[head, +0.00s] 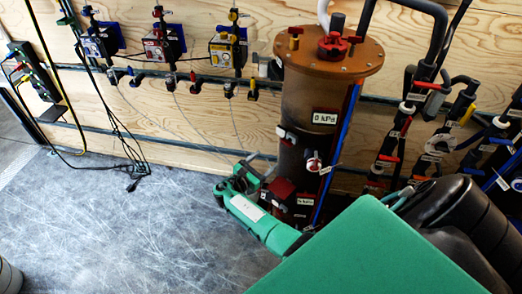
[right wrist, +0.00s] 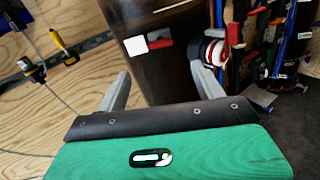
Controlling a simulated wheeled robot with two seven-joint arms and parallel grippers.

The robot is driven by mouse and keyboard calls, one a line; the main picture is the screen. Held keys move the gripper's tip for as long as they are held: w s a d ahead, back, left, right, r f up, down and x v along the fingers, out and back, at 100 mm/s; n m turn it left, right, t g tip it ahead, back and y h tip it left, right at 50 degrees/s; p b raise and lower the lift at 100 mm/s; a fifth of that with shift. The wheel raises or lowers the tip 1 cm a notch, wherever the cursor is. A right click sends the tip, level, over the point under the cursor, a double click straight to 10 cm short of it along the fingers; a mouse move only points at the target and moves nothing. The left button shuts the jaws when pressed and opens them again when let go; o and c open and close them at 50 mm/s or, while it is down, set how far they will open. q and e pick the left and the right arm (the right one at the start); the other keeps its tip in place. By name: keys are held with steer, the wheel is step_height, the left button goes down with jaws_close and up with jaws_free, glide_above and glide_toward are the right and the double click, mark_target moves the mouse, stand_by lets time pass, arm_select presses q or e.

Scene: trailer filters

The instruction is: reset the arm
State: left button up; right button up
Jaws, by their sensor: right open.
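My right arm, green, reaches in from the lower right in the head view. Its right gripper (head: 262,166) is just left of the lower part of a tall brown filter column (head: 305,150). In the right wrist view the right gripper (right wrist: 162,82) has its two grey fingers spread wide, with nothing held between them. The column (right wrist: 170,75) stands beyond the fingers. A red-and-white valve (right wrist: 213,47) on it shows behind the right-hand finger; I cannot tell whether they touch. My left gripper is not in view.
Several small pumps, such as a yellow one (head: 222,50), hang on the plywood wall (head: 270,15) with valves below. Black pipes with coloured valves (head: 430,150) stand right of the column. Loose cables (head: 125,150) hang at left. The grey floor (head: 110,230) there is mostly clear.

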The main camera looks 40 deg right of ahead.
stand_by(0.4)
steer(key=s+a+f+m+y, duration=0.1)
steer(key=s+a+f+y, duration=0.15)
steer(key=s+f, duration=0.65)
steer(key=s+a+f+m+g+y, duration=0.15)
steer(key=s+f+y, duration=0.3)
steer(key=f, duration=0.75)
steer(key=s+a+f+m+t+y, duration=0.1)
steer(key=s+a+f+y, duration=0.2)
steer(key=s+f, duration=0.6)
steer(key=s+a+f+m+y, duration=0.2)
steer(key=s+a+f+m, duration=0.1)
steer(key=s, duration=0.6)
steer(key=s+a+f+m+g+y, duration=0.1)
steer(key=s+a+f+m+y, duration=0.2)
steer(key=s, duration=0.7)
steer(key=s+a+f+m+y, duration=0.2)
steer(key=s+a+f+m, duration=0.2)
steer(key=s+f+m, duration=0.3)
steer(key=s, duration=0.3)
steer(key=shift+f+g+y, duration=0.35)
steer(key=shift+f+y, duration=0.05)
steer(key=shift+s, duration=0.1)
